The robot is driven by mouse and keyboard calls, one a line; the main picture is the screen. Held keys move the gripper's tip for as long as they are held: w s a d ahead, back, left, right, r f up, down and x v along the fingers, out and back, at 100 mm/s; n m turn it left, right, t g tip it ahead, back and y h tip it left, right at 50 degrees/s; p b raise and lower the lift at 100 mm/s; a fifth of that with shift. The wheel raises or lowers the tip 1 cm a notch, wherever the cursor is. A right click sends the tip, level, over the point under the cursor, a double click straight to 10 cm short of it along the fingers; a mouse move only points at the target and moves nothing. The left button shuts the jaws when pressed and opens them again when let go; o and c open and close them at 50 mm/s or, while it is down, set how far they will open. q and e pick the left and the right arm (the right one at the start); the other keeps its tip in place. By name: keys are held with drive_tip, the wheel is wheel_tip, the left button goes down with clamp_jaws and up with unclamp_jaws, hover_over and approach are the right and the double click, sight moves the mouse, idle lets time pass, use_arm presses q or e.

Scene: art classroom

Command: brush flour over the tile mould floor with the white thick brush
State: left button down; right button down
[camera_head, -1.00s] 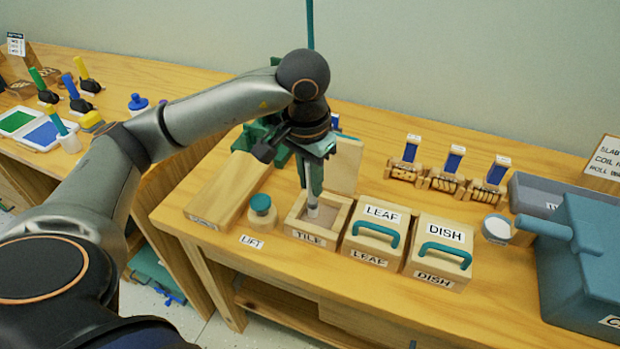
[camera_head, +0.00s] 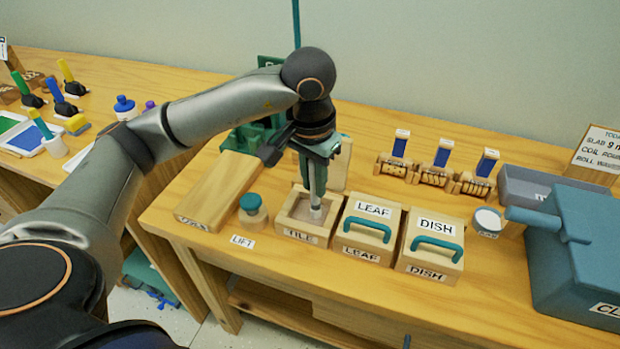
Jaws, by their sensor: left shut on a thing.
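The tile mould (camera_head: 293,233) is an open square wooden box labelled TILE on the bench. Its floor looks pale and partly dusted, though I cannot tell how evenly. My left gripper (camera_head: 315,188) points straight down over it, shut on the white thick brush (camera_head: 316,212). The pale brush end is down inside the mould, towards its right wall. The fingers hide most of the brush, and I cannot tell whether it touches the floor. A bowl of white flour (camera_head: 487,220) stands at the right. My right gripper is not in view.
Lidded LEAF (camera_head: 351,236) and DISH (camera_head: 409,257) boxes stand right of the mould. A teal-topped knob tool (camera_head: 252,209) and a wooden block (camera_head: 212,200) stand left.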

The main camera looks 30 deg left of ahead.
use_arm(q)
drive_tip(key=shift+d, duration=0.15)
idle(0.3)
drive_tip(key=shift+a+f+b, duration=0.1)
drive_tip(key=shift+a+b, duration=0.25)
drive_tip(key=shift+a, duration=0.05)
drive_tip(key=shift+s+a, duration=0.1)
drive_tip(key=shift+a, duration=0.05)
drive_tip(key=shift+s+a+b, duration=0.1)
drive_tip(key=shift+a+b, duration=0.25)
drive_tip(key=shift+a, duration=0.15)
drive_tip(key=shift+a, duration=0.15)
drive_tip(key=shift+s+a, duration=0.1)
drive_tip(key=shift+a, duration=0.2)
